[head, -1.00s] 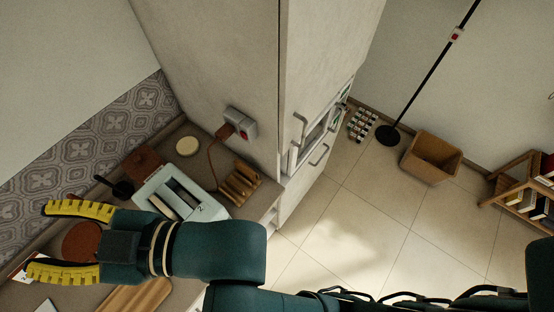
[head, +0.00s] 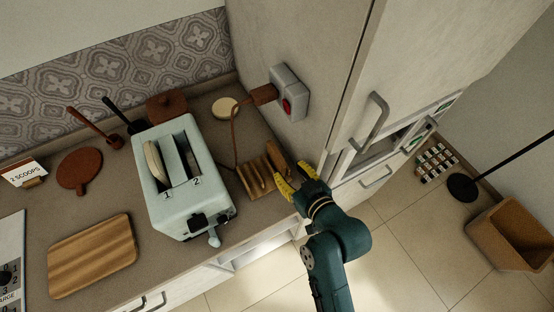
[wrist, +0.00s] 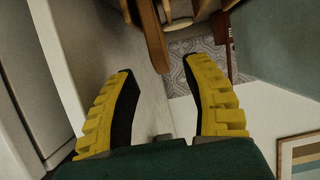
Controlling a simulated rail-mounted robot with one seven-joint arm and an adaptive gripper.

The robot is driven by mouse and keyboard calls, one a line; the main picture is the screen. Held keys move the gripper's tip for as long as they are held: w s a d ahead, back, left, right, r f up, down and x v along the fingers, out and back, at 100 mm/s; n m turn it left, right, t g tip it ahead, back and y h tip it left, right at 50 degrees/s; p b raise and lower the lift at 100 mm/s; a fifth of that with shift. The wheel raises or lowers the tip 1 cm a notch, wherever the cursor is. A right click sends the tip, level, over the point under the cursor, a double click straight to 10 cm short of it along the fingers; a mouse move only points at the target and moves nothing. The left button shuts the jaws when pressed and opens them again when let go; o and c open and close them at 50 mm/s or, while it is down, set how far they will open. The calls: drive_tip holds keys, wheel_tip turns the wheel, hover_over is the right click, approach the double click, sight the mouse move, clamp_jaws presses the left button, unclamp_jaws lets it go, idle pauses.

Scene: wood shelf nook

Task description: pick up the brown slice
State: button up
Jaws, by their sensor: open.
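A wooden rack (head: 256,180) with upright slats stands on the counter, right of the toaster. I cannot make out for sure which brown piece in it is a slice rather than a slat. A tan slice (head: 153,161) stands in slot 1 of the pale toaster (head: 182,214). My gripper (head: 290,174) is open and empty, at the right end of the rack, near the cabinet side. In the wrist view a brown wooden piece (wrist: 153,36) reaches down between the two yellow fingertips (wrist: 160,66), with no clear contact.
A cutting board (head: 92,255), a round brown board (head: 79,169) and a pale disc (head: 224,107) lie on the counter.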

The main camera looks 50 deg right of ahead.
sight(276, 157)
drive_tip(key=b+x, duration=0.1)
drive_tip(key=x, duration=0.8)
drive_tip(key=shift+s+f, duration=0.1)
drive_tip(key=shift+f, duration=0.05)
drive_tip(key=shift+c, duration=0.3)
clamp_jaws()
